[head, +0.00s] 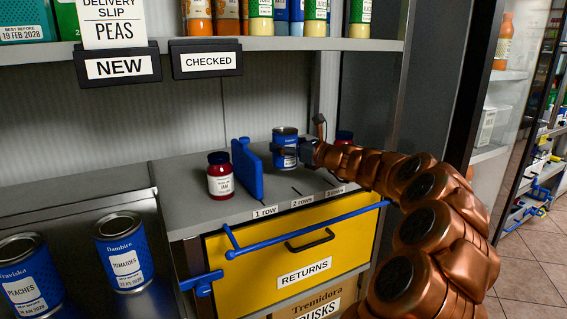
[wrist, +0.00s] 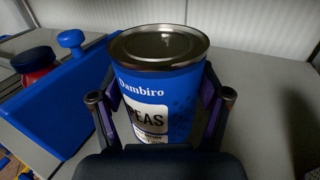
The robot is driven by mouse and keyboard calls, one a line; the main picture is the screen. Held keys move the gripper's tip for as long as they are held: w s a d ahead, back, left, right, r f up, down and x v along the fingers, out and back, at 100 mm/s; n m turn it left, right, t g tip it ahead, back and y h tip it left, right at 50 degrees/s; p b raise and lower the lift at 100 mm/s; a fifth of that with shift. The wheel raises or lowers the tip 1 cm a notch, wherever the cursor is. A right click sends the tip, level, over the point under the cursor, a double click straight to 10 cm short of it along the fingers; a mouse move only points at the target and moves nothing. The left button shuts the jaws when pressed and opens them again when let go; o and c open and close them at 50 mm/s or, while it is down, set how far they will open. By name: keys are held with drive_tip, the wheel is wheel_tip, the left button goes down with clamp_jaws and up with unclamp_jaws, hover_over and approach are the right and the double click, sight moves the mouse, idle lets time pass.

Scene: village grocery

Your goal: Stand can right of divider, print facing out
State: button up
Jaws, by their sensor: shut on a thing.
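A blue can (head: 285,140) stands upright on or just above the grey counter, right of the blue divider (head: 247,170) and apart from it. I cannot tell whether its base touches. My gripper (head: 296,152) reaches in from the right and is shut around the can. In the wrist view, the can (wrist: 180,88) sits between the two fingers of my gripper (wrist: 165,108). Its "Dambiro PEAS" print faces the wrist camera, and the label's edge is partly hidden. In the head view a pale label patch shows low on the can. The divider (wrist: 70,85) is left in the wrist view.
Row marks (head: 302,202) line the counter's front edge, above a yellow returns drawer (head: 280,262) and blue rail. Peaches (head: 28,275) and tomatoes (head: 124,252) cans stand lower left.

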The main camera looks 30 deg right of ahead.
sight(286, 157)
drive_tip(key=shift+f+b, duration=0.75)
drive_tip(key=shift+f, duration=1.35)
drive_tip(key=o, duration=1.6)
drive_tip(key=shift+s+d+r, duration=0.1)
drive_tip(key=shift+s, duration=0.1)
drive_tip(key=p+v, duration=0.2)
drive_tip(key=v, duration=0.9)
drive_tip(key=shift+s, duration=0.35)
